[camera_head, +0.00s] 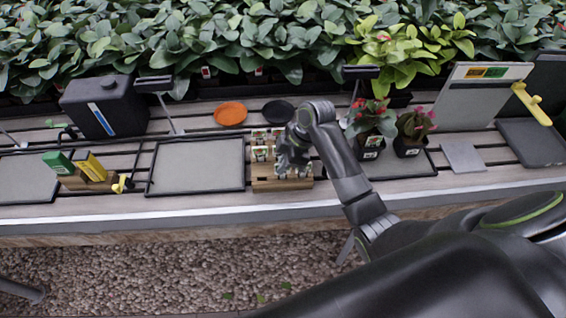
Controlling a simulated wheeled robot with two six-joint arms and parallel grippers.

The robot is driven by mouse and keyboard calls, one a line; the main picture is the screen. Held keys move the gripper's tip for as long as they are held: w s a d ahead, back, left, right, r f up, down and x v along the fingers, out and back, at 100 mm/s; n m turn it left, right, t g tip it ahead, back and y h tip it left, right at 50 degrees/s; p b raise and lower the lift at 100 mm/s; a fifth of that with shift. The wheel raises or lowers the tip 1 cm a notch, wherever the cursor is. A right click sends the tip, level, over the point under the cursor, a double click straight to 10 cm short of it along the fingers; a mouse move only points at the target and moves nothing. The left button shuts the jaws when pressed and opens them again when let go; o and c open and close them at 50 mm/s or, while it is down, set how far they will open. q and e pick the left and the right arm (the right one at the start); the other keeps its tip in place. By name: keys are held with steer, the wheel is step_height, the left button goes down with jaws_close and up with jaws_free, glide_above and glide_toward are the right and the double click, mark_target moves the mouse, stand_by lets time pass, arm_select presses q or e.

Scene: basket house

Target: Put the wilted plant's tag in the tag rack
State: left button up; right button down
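The tag rack (268,185) is a light wooden block with several small white picture tags in rows, at the middle of the bench. My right gripper (288,167) is over the right part of the rack, pointing down and covering some tags. I cannot tell whether its fingers are open or hold a tag. To the right stand two dark pots with white labels: a red-flowered plant (370,122) and a pink-flowered plant (413,130). The red one is partly behind my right arm. I cannot make out clearly which is wilted. My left gripper is out of view.
An empty black-rimmed tray (198,187) lies left of the rack. A clipboard-like board (470,100) leans at the right. Dense foliage lines the back.

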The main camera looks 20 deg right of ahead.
steer(key=c, duration=1.5)
jaws_free()
steer(key=shift+c, duration=0.2)
steer(key=v, duration=0.9)
steer(key=shift+d+r, duration=0.2)
steer(key=p+v, duration=0.4)
steer(key=v, duration=0.4)
steer(key=shift+s, duration=0.1)
